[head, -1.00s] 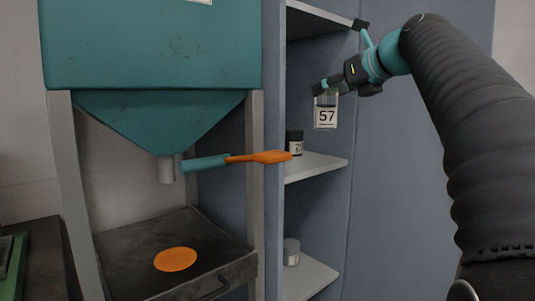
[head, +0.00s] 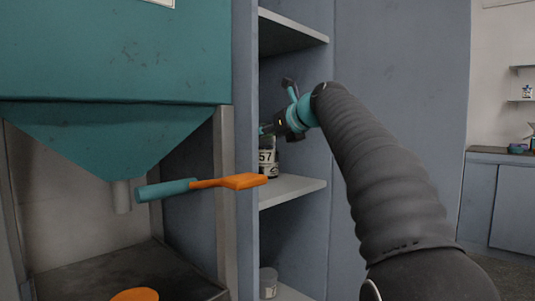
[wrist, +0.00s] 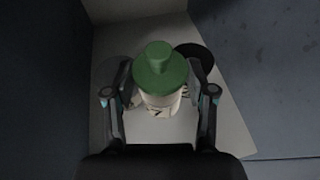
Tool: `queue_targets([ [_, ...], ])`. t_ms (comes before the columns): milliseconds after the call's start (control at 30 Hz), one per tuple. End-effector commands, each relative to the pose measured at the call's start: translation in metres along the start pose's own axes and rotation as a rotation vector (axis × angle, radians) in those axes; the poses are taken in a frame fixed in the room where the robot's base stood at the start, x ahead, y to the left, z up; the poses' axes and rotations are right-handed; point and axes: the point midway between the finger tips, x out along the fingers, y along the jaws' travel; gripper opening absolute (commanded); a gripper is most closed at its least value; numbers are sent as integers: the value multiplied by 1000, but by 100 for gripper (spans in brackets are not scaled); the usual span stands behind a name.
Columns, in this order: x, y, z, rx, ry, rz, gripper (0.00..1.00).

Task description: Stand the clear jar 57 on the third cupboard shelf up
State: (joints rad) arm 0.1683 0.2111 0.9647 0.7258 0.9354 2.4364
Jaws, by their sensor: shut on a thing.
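My gripper (head: 265,132) is inside the cupboard, shut on the clear jar 57 (head: 266,157). The jar looks upright, its label reading 57. In the wrist view the jar's green knobbed lid (wrist: 161,70) sits between the two fingers (wrist: 160,88), with part of the label below it. The jar is over or on the middle visible cupboard shelf (head: 296,189); I cannot tell whether its base touches. The shelf also fills much of the wrist view (wrist: 225,125).
A dark jar (head: 272,172) stands on the same shelf close behind jar 57; its round black top (wrist: 197,57) is right of the lid. A faint round shape (wrist: 113,68) lies to the left.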

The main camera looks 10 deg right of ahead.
Motion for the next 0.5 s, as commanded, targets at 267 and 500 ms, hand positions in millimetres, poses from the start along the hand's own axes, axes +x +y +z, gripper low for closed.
queue_targets([
  [267, 11, 0, -17, 2, -1, -2, 0],
  [500, 19, 0, -40, 1, -1, -2, 0],
])
